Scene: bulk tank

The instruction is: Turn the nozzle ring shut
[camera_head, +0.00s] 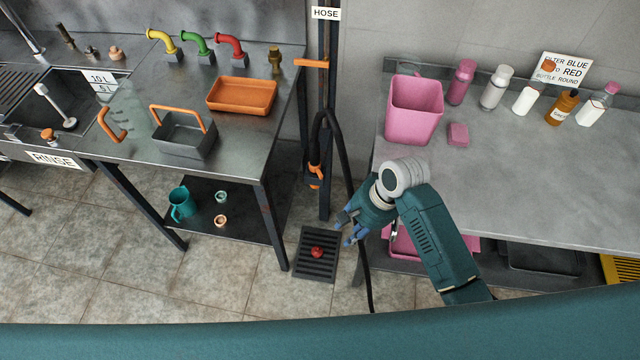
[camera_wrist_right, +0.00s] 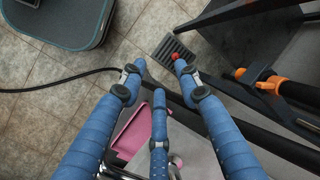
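The hose nozzle with its orange ring (camera_head: 316,176) hangs at the dark post under the HOSE sign, below the bend of the black hose (camera_head: 338,140). In the right wrist view the orange ring (camera_wrist_right: 271,85) lies at the right, beside the dark post. My right gripper (camera_head: 350,228) is to the right of the nozzle and nearer the camera, apart from it. Its blue fingers (camera_wrist_right: 159,74) are spread with nothing between them. The ring's exact turn cannot be told. My left gripper is not in view.
A floor grate (camera_head: 302,270) with a red object (camera_head: 317,252) lies below the post. The left steel counter (camera_head: 235,145) and right counter (camera_head: 480,190) flank the post. A pink bucket (camera_head: 414,112) stands on the right counter. The hose trails along the floor.

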